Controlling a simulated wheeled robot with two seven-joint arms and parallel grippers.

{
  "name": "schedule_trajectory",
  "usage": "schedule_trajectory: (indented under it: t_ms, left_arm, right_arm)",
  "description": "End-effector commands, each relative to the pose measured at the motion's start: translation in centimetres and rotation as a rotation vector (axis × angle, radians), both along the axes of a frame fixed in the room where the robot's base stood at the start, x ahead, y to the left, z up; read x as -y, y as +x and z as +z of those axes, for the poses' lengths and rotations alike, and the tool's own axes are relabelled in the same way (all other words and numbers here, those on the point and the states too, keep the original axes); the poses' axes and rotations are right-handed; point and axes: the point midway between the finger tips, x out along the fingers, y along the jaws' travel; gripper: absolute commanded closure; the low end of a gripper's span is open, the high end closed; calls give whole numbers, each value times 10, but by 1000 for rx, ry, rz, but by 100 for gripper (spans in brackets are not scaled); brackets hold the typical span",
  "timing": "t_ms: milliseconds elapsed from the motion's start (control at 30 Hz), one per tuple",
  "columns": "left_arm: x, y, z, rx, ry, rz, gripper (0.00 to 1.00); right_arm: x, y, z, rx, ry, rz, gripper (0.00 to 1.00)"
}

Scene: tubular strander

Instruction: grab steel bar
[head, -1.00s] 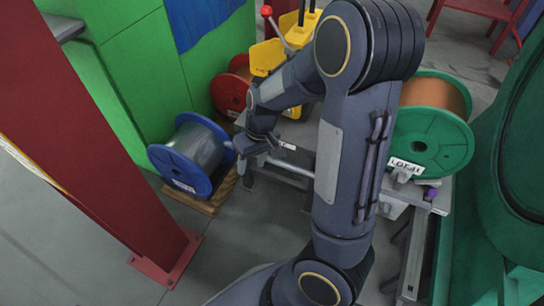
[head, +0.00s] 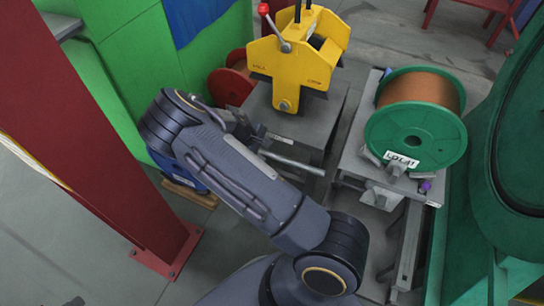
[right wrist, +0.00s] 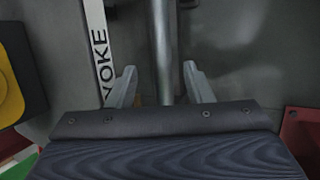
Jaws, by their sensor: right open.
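The steel bar (head: 296,164) is a thin silver rod in the middle of the head view, beside the grey stand under the yellow machine. In the right wrist view the bar (right wrist: 162,45) runs from the top edge down between the two fingers. My right gripper (right wrist: 160,88) is open, with one finger on each side of the bar and visible gaps to it. In the head view the right gripper (head: 259,139) is at the bar's left end, partly hidden by my arm. My left gripper is not in view.
A yellow machine (head: 290,65) with a red-knobbed lever stands behind the bar. A green spool (head: 420,140) with copper wire sits on a stand at right. A blue spool (head: 190,182) is mostly hidden by my arm. A red column (head: 90,120) stands at left. A plate marked YOKE (right wrist: 97,45) lies beside the bar.

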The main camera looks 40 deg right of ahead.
Motion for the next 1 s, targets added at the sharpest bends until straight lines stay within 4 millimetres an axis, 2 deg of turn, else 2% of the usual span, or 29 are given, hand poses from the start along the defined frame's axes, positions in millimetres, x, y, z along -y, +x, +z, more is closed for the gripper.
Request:
schedule_trajectory:
  t_ms: [33, 200, 533, 900, 1000]
  left_arm:
    - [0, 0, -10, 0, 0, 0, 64]
    - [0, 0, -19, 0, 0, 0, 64]
    - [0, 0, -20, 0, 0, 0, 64]
    - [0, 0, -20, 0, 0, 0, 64]
    - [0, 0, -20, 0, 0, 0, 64]
  right_arm:
    - [4, -4, -12, -2, -1, -2, 53]
    - [15, -8, -31, -1, 0, -3, 53]
    - [18, -8, -35, 0, 1, 0, 53]
    - [18, -8, -35, -1, 1, -2, 100]
    - [18, -8, -35, -1, 1, -2, 100]
